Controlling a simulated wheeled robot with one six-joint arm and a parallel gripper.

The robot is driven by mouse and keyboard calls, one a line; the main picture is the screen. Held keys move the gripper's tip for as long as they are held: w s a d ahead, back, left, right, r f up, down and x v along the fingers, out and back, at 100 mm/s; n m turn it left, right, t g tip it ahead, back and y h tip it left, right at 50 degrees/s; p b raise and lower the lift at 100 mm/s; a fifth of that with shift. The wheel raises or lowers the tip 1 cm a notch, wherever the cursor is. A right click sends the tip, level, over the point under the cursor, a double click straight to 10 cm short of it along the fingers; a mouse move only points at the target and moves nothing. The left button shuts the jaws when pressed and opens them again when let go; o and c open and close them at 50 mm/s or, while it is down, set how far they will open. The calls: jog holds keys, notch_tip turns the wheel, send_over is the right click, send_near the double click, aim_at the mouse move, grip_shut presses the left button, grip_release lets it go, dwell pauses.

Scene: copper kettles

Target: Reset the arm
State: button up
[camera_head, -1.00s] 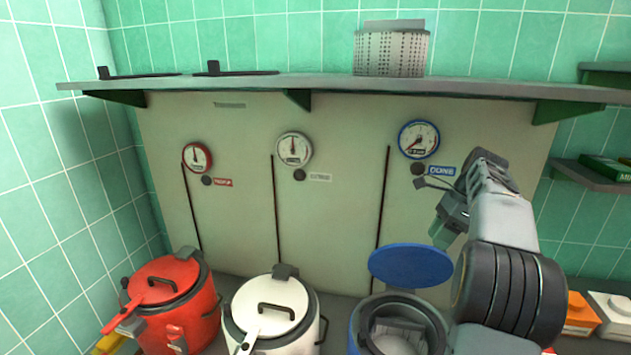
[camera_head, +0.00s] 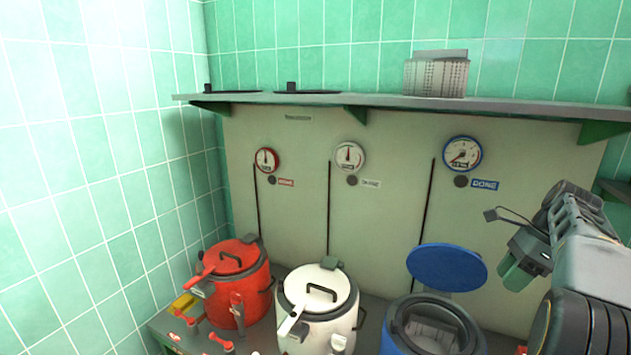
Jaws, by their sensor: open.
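My gripper (camera_head: 515,262) is at the right, in front of the panel and to the right of the blue pot's raised lid. It is open, and I see nothing held in it. My arm comes in from the right edge. The blue pot (camera_head: 392,335) stands at the lower right with its blue lid (camera_head: 447,267) up, and a grey inside shows. The white pot (camera_head: 330,325) stands in the middle with its lid on. The red pot (camera_head: 240,290) stands to its left, also with its lid on.
A shelf (camera_head: 400,101) runs along the wall above, with a perforated metal basket (camera_head: 436,78) and two dark flat lids. Red, white and blue-rimmed gauges (camera_head: 462,153) hang on the panel. Small red parts (camera_head: 220,340) lie at the lower left.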

jog(key=a+f+n+h, duration=0.3)
jog(key=f+n, duration=0.4)
jog(key=n, duration=0.3)
jog(key=s+a+f+n+t+h, duration=0.1)
jog(key=s+a+n+t, duration=0.1)
jog(key=s+a+n, duration=0.4)
jog(key=s+a+f+n+t+h, duration=0.1)
jog(key=s+a+n, duration=0.5)
jog(key=a, duration=0.9)
jog(key=shift+s+n+t, duration=0.4)
jog(key=shift+n+t, duration=0.2)
jog(key=shift+t, duration=0.2)
jog(key=shift+f, duration=0.1)
